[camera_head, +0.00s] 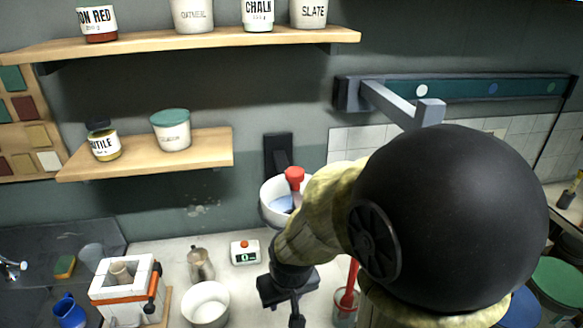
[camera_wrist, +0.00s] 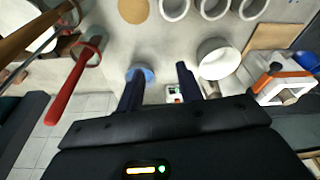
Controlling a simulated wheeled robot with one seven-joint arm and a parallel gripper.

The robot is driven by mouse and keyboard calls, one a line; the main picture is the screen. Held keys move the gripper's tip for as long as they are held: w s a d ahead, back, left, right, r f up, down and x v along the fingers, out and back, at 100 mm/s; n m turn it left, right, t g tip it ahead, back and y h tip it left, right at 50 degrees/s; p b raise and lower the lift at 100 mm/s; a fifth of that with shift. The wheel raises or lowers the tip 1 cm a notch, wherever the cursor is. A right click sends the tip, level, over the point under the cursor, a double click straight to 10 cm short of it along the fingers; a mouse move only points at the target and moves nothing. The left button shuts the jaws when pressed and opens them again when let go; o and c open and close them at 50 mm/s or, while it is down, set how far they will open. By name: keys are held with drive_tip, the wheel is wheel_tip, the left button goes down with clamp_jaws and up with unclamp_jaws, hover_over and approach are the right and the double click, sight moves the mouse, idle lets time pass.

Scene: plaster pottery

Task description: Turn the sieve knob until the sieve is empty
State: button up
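The sieve (camera_head: 266,200) is a white round bowl on a dark wall bracket, with blue material (camera_head: 281,204) visible inside. Its red knob (camera_head: 294,178) stands up at the rim. My arm covers the sieve's right side. My gripper (camera_head: 293,313) points down over the counter, in front of and below the sieve, apart from the knob. In the wrist view my gripper (camera_wrist: 158,80) has its two dark fingers spread, with nothing held between them. I cannot make out the sieve or its knob in the wrist view.
A white bowl (camera_head: 205,304), metal pitcher (camera_head: 200,264), timer (camera_head: 245,252) and white-orange machine (camera_head: 127,292) stand left of my gripper. A red-handled tool (camera_wrist: 68,90) stands close by. A blue disc (camera_wrist: 140,74) lies beneath the fingers. A grey wall arm (camera_head: 400,100) juts out above.

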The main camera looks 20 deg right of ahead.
drive_tip(key=shift+s, duration=0.1)
drive_tip(key=o, duration=0.3)
drive_tip(key=shift+o, duration=1.4)
drive_tip(key=shift+w+a+r, duration=0.15)
drive_tip(key=shift+w+r, duration=0.05)
drive_tip(key=shift+w, duration=0.05)
drive_tip(key=w+r+m+t+h+p, duration=0.1)
drive_tip(key=w+r+t, duration=0.35)
drive_tip(key=r, duration=0.35)
drive_tip(key=w+r+m+t+h+p, duration=0.1)
drive_tip(key=w+r+t+p, duration=0.1)
drive_tip(key=w+r+t, duration=0.45)
drive_tip(key=s+d+r+m+g+h, duration=0.1)
drive_tip(key=s+d+r+m+h, duration=0.2)
drive_tip(key=r, duration=0.4)
drive_tip(key=shift+s+d+h, duration=0.45)
drive_tip(key=shift+d+h, duration=0.15)
drive_tip(key=shift+d, duration=0.15)
drive_tip(key=shift+w, duration=0.1)
